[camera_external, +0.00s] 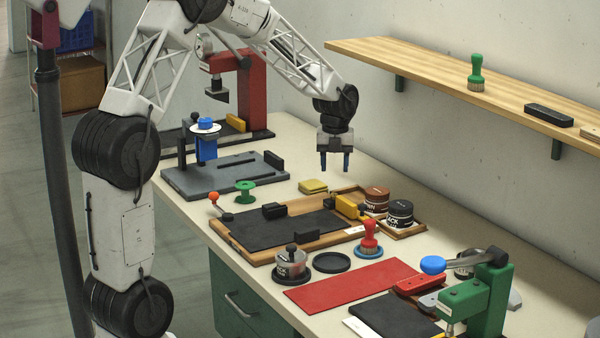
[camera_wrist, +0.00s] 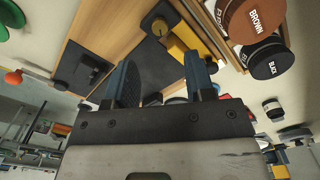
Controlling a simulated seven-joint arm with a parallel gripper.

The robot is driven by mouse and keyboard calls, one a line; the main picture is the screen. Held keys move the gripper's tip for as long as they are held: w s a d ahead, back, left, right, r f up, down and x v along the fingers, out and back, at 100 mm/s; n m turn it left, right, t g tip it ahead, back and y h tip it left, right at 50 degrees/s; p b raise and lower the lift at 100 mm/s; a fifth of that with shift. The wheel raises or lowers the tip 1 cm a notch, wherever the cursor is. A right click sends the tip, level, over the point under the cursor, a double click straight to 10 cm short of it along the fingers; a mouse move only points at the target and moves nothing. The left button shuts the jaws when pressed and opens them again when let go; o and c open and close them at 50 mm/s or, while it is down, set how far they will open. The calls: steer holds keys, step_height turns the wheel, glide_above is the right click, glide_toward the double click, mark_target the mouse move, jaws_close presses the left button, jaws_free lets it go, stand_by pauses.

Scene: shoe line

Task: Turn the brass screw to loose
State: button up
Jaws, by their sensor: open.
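My gripper (camera_external: 335,166) hangs open and empty above the bench, fingers pointing down. Its two blue fingers also show in the wrist view (camera_wrist: 163,82), well apart with nothing between them. Below it is a wooden board (camera_external: 262,252) with a black mat and a yellow block (camera_external: 346,207) at its far right end. In the wrist view, the yellow block (camera_wrist: 188,58) lies beyond the fingers, and a small round brass-coloured part (camera_wrist: 159,27) on a dark base sits beside it. This may be the brass screw; its setting is too small to read. The gripper touches nothing.
Brown (camera_external: 376,200) and black (camera_external: 399,213) polish tins stand right of the board. A red-handled brush (camera_external: 369,239), a glass jar (camera_external: 292,263) and a green press (camera_external: 487,300) are nearer the camera. A red press (camera_external: 250,95) stands behind. A wall shelf (camera_external: 440,80) overhangs the right.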

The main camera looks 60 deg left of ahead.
mark_target(334, 194)
steer(key=shift+f, duration=0.1)
steer(key=shift+f, duration=3.85)
jaws_close()
